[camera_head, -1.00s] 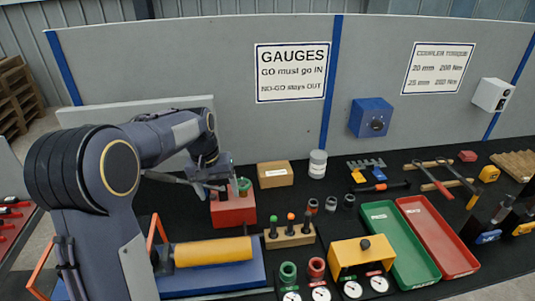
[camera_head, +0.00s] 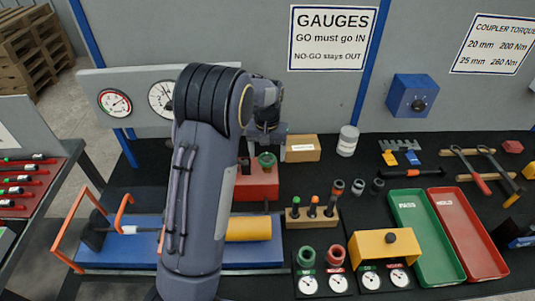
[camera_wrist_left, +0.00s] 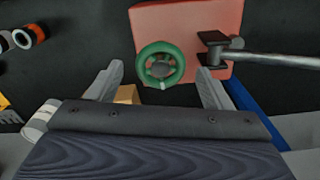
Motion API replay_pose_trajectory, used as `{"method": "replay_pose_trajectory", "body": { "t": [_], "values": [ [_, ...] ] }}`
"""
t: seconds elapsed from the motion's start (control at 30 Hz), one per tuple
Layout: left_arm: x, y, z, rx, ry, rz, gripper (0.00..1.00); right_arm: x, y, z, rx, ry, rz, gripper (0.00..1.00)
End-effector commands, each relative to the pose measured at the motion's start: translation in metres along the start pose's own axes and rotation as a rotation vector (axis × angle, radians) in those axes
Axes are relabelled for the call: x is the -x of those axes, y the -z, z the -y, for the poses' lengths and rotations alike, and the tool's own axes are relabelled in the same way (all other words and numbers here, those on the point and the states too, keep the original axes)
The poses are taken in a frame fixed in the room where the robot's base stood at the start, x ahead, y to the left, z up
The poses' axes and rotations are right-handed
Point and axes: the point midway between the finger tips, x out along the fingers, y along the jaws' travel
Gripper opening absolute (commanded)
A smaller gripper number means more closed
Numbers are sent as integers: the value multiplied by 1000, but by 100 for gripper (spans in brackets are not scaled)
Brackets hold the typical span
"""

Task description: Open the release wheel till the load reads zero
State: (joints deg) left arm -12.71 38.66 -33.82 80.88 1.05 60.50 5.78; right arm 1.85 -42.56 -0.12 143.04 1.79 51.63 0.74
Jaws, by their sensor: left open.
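The green release wheel (camera_head: 266,160) sits on a red block (camera_head: 258,186) behind the blue press bed. In the left wrist view the wheel (camera_wrist_left: 160,66) faces me, on the red block (camera_wrist_left: 184,25). My left gripper (camera_wrist_left: 159,74) is open, with one finger on each side of the wheel and a gap to each. In the head view my forearm partly hides the gripper (camera_head: 267,136). Two round dials, a left one (camera_head: 115,103) and a right one (camera_head: 160,97), are on a pale panel; their readings are too small to tell. My right gripper is out of view.
A metal lever (camera_wrist_left: 275,59) juts from the red block beside the wheel. A yellow cylinder (camera_head: 248,229) lies on the blue bed (camera_head: 130,254).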

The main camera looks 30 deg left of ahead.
Motion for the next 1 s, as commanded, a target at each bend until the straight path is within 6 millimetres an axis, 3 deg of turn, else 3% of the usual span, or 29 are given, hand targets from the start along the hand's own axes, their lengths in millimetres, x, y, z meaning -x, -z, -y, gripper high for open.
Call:
{"method": "replay_pose_trajectory", "body": {
  "t": [0.17,0.43,0.77,1.0],
  "values": [
    [-13,0,1,0,1,0,73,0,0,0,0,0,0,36],
    [-14,0,0,0,0,-1,72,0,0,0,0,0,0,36],
    [-13,0,0,0,0,-1,29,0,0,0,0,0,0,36],
    [-13,0,0,19,0,-1,29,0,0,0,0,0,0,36]
  ]
}}
